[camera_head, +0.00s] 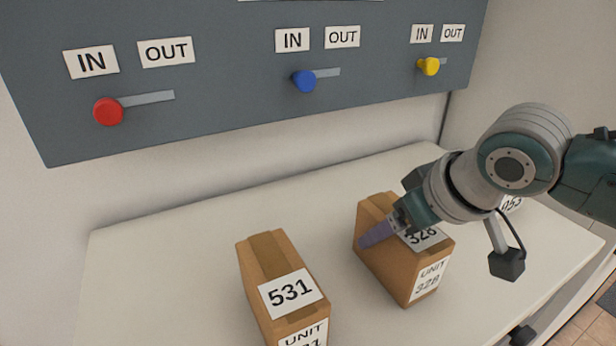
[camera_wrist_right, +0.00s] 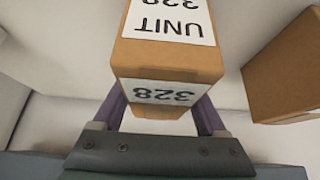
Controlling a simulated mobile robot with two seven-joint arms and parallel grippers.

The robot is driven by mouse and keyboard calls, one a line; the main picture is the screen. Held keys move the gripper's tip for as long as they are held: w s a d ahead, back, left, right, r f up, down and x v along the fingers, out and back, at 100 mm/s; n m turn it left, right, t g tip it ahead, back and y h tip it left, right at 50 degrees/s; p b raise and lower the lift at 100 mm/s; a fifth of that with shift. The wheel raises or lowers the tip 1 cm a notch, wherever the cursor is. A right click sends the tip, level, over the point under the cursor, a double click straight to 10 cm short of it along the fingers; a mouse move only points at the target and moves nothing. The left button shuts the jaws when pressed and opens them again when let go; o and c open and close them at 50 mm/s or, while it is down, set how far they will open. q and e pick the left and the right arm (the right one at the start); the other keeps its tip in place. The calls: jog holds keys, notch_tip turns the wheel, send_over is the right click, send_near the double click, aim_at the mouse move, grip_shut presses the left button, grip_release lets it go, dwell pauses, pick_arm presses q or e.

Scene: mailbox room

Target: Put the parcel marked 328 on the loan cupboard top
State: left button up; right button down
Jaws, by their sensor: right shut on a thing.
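The parcel marked 328 (camera_head: 389,268) is a brown box with white labels, standing on the white counter in the head view. My right gripper (camera_head: 385,232) comes down on it from the right and is shut on its upper part. In the right wrist view the parcel (camera_wrist_right: 168,60) sits between the two purple fingers of the right gripper (camera_wrist_right: 160,112). The gripper covers part of the top label. Whether the parcel touches the counter is hard to tell. My left gripper is not in view. No loan cupboard can be made out for certain.
A parcel marked 531 (camera_head: 262,290) stands on the white counter (camera_head: 190,250) to the left. Another labelled parcel (camera_head: 512,203) is mostly hidden behind my right arm. A grey wall panel (camera_head: 220,85) with red, blue and yellow sliders hangs above. The counter's left and back areas are clear.

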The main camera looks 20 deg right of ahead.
grip_release()
jog(key=shift+r, duration=0.3)
jog(key=p+v, duration=0.3)
jog(key=v, duration=0.8)
jog(key=shift+s+r, duration=0.1)
jog(key=s+a+f+g, duration=0.1)
jog(key=s+a+f, duration=0.1)
jog(key=s, duration=0.5)
jog(key=s+a+f+n+g, duration=0.1)
jog(key=s+a+f+g, duration=0.1)
jog(key=s+a, duration=0.3)
jog(key=s+f, duration=0.1)
jog(key=s, duration=0.2)
jog(key=shift+s, duration=0.2)
jog(key=shift+f, duration=0.15)
